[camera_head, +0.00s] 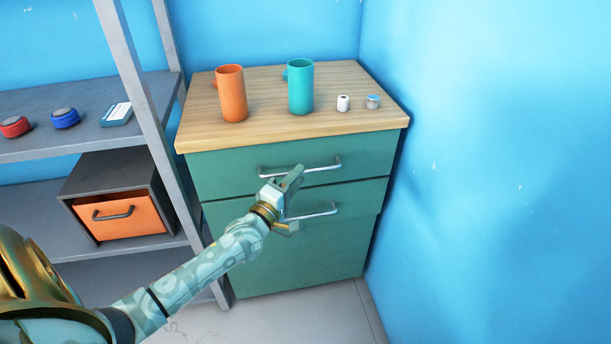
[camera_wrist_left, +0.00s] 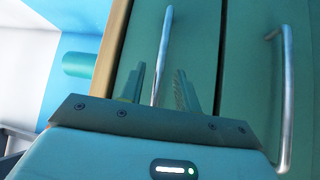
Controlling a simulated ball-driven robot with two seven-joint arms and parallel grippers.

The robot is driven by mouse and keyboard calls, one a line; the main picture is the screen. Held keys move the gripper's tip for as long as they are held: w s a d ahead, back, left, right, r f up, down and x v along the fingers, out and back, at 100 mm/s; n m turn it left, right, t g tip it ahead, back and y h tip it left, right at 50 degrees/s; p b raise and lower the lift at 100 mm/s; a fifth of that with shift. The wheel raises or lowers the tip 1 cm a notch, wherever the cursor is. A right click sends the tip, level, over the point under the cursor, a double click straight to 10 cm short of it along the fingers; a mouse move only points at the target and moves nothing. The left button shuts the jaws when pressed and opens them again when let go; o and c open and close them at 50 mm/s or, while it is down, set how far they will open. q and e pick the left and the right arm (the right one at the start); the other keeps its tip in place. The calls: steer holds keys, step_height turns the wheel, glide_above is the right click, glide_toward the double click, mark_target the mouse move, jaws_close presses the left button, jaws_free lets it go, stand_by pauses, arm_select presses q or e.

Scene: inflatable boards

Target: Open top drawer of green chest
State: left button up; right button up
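The green chest (camera_head: 300,245) stands in the corner under a light wood top (camera_head: 265,128). Its top drawer (camera_head: 225,170) looks closed, with a grey bar handle (camera_head: 325,166) across its front. My left gripper (camera_head: 295,200) is in front of the chest, close to that handle. In the left wrist view, the top handle (camera_wrist_left: 165,45) runs between the two open fingers (camera_wrist_left: 160,90), with gaps beside it; I cannot tell if it touches either finger. A lower drawer handle (camera_wrist_left: 287,95) is to the right there. My right gripper is not in view.
A grey shelf (camera_head: 90,140) with an orange-fronted drawer box (camera_head: 125,215) is at left. A blue wall (camera_head: 490,170) is close on the right.

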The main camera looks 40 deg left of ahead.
arm_select(q)
steer(key=shift+w+a, duration=0.15)
steer(key=shift+w, duration=1.05)
steer(key=shift+w+r+b, duration=0.2)
steer(key=shift+w+b, duration=0.1)
jaws_close()
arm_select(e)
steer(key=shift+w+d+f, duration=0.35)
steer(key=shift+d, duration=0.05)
